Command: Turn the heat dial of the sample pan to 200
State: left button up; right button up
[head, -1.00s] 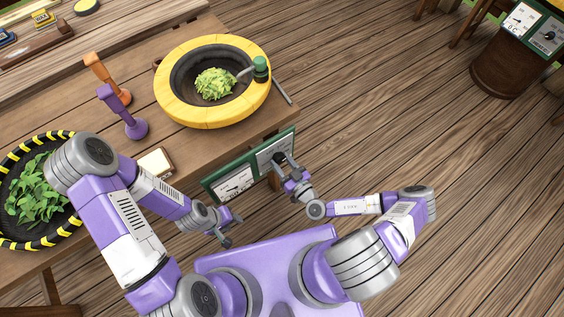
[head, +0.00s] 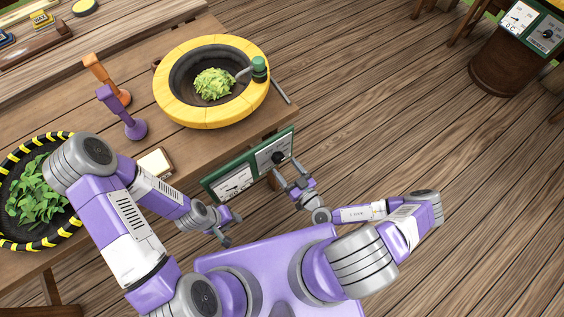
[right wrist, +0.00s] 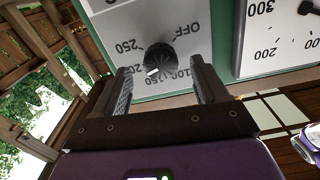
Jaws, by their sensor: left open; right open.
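The green-framed control panel (head: 236,182) hangs at the table's edge below the yellow-rimmed pan (head: 185,113), which holds green leaves. Its black heat dial (head: 278,157) shows close up in the right wrist view (right wrist: 161,57), with OFF, 250, 200, 150 and 100 around it. The dial's white mark points down and left in that view, between the 200 and 150 labels.
A white gauge (right wrist: 290,40) sits beside the dial on the panel. A striped-rim pan of leaves (head: 12,160) and purple and orange tools (head: 123,112) are on the table. A second panel (head: 535,25) stands at the far right.

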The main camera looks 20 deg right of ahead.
pick_arm(q)
jog(key=shift+r, duration=0.2)
pick_arm(e)
jog(key=v, duration=0.4)
dwell(0.3)
